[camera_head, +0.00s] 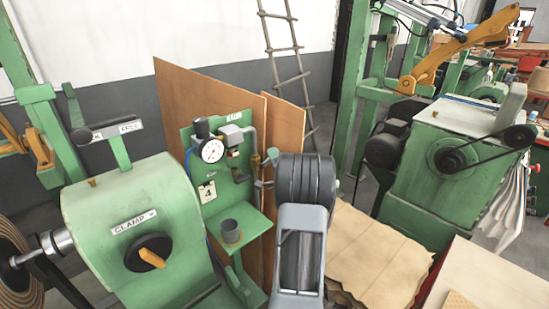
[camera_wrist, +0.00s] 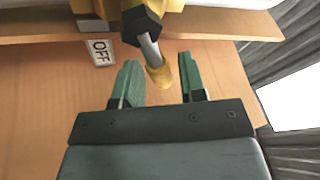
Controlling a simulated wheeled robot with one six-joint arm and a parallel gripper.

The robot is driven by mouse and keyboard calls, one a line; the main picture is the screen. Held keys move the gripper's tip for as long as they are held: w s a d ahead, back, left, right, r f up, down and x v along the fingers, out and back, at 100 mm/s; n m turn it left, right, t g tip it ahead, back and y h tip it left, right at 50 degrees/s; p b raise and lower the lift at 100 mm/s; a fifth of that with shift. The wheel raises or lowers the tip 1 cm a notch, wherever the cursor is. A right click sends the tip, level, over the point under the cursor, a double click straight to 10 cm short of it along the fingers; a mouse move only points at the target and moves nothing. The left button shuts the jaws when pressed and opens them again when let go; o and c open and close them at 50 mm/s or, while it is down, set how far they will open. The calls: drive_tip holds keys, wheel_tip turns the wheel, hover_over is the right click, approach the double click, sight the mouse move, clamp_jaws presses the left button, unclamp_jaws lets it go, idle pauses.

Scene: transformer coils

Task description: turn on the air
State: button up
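In the wrist view, a valve lever (camera_wrist: 149,50) with a black nut, a silver stem and a yellow tip points down. Its yellow tip (camera_wrist: 158,76) shows between the two green fingers of my gripper (camera_wrist: 161,80). My gripper is open, with a gap on either side of the tip. I cannot tell how deep the tip sits between the fingers. An OFF label (camera_wrist: 100,51) is left of the lever. In the head view, the green air panel (camera_head: 200,133) carries a round gauge (camera_head: 212,151) and pipe fittings; my arm stands close to its right side.
A brown board (camera_head: 180,95) stands behind the panel. A green machine marked CLAMP (camera_head: 130,215) is at the left, with a grey cup (camera_head: 230,231) on a green shelf beside it. Another green machine (camera_head: 450,150) and brown sheets (camera_head: 375,255) are on the right.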

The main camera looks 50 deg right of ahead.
clamp_jaws()
drive_tip(key=shift+f+b, duration=0.15)
drive_tip(key=shift+b, duration=0.3)
